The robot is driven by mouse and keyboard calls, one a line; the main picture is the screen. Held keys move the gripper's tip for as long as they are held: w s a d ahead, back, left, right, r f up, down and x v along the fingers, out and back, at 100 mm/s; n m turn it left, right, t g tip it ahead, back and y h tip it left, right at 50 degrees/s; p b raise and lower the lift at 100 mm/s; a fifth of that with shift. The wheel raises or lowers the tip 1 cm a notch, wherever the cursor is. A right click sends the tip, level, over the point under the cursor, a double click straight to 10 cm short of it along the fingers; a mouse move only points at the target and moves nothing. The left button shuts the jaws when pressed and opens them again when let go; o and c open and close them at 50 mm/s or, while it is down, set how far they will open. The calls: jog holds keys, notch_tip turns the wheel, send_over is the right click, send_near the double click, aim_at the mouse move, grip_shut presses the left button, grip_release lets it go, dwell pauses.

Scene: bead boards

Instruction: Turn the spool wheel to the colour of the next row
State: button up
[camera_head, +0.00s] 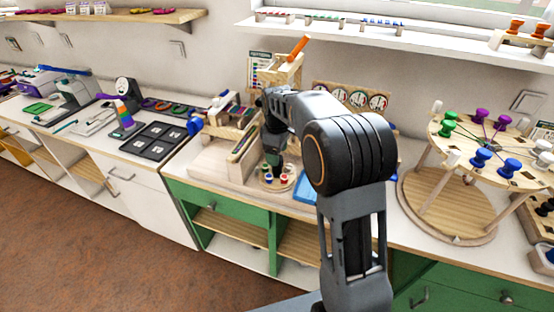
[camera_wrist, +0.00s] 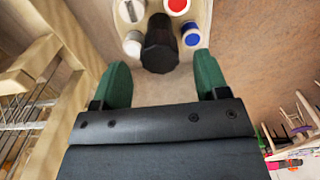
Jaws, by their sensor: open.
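The spool wheel (camera_head: 283,185) is a small round wooden disc on the counter beside the wooden loom, with red, blue and white spools around its edge. In the wrist view its red spool (camera_wrist: 177,6), blue spool (camera_wrist: 190,34) and a white spool (camera_wrist: 132,43) surround a black centre knob (camera_wrist: 159,45). My gripper (camera_head: 274,162) points down over the wheel. In the wrist view my gripper (camera_wrist: 161,60) is open, one green finger on each side of the knob, with gaps visible; contact cannot be told. The pattern card (camera_head: 258,74) stands behind, its rows too small to read.
The wooden loom (camera_head: 222,160) stands close on the left of my gripper. A blue tray (camera_head: 306,188) lies to the right, partly behind my arm. A tall round stand (camera_head: 450,205) with coloured pegs is further right. The counter's front edge is near.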

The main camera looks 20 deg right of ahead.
jog(key=shift+f, duration=1.35)
jog(key=shift+c, duration=0.2)
jog(key=c, duration=0.9)
